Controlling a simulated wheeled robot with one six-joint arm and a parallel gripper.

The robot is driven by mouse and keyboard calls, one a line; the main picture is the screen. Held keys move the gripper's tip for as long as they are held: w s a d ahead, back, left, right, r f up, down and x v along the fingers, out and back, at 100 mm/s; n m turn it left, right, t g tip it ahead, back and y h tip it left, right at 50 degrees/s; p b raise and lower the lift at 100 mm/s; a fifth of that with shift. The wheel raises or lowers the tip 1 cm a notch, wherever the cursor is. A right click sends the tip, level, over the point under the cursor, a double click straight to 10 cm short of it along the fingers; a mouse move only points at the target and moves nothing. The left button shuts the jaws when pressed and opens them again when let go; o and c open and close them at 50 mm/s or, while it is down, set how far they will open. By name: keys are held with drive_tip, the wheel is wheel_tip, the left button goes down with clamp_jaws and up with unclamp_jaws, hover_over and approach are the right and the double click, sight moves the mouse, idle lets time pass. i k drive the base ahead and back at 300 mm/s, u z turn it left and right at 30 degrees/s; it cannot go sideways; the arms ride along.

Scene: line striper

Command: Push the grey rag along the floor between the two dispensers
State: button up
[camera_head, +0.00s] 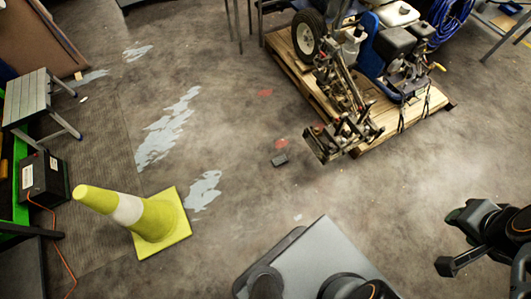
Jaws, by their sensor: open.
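I cannot make out a grey rag for certain on the floor (240,190). Two dispensers cannot be picked out either. My gripper (450,241) is at the right edge, black, with its two fingers spread apart and nothing seen between them. It is over bare floor, right of my grey base.
A yellow cone (160,222) with a white band stands at lower left. A line striper (385,50) sits on a wooden pallet (432,104) at upper right. A grey step stool (32,92) and black battery box (45,177) are left.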

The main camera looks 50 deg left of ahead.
sight(282, 159)
drive_tip(key=u, duration=2.8)
drive_tip(key=i, duration=1.15)
drive_tip(key=u, duration=0.45)
